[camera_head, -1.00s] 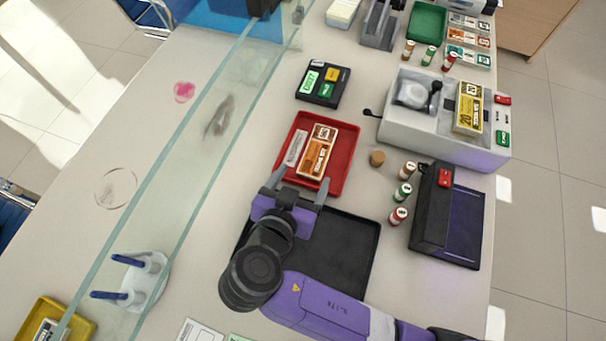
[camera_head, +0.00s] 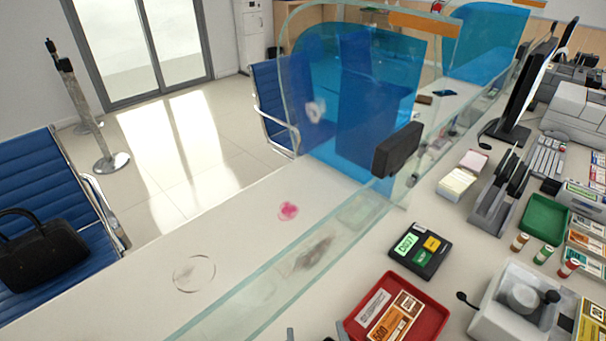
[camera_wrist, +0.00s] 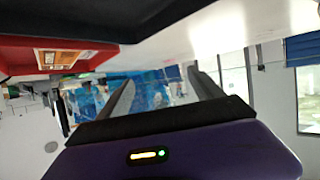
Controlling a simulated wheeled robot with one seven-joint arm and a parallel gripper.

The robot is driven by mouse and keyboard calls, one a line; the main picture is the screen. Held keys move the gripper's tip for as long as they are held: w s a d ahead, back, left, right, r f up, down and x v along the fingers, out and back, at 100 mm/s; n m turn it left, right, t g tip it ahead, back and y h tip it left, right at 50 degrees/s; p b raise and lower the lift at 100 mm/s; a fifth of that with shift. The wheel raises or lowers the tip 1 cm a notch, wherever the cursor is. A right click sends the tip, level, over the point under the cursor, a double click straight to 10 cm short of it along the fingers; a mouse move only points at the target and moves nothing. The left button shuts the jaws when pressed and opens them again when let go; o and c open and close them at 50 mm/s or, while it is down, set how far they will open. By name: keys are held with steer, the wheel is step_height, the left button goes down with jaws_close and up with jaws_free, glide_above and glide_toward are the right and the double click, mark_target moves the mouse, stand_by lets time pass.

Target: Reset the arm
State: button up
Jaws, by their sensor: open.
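My gripper (camera_wrist: 160,92) shows in the wrist view with its two grey fingers apart and nothing between them. In the head view only grey fingertips show at the bottom edge, in front of the red tray (camera_head: 432,318). The rest of my arm is below that picture. The red tray holds a banknote bundle with an orange band (camera_head: 396,318) and a white slip. The tray also shows at the upper left of the wrist view (camera_wrist: 18,52).
A glass screen (camera_head: 250,305) runs along the counter. A black keypad device (camera_head: 418,250) lies behind the red tray. A white machine (camera_head: 500,310), small capped bottles (camera_head: 544,254) and a green tray (camera_head: 545,217) stand at right. The counter left of the glass is mostly clear.

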steer(key=s+d+r, duration=0.3)
steer(key=s+d, duration=0.5)
steer(key=s, duration=0.4)
steer(key=s+d+r+m+t+h, duration=0.1)
steer(key=s+d+r, duration=0.3)
steer(key=s+d, duration=0.5)
steer(key=s, duration=0.4)
steer(key=shift+d+r+m+t, duration=0.15)
steer(key=shift+d+m+t, duration=0.1)
steer(key=shift+m+t, duration=0.05)
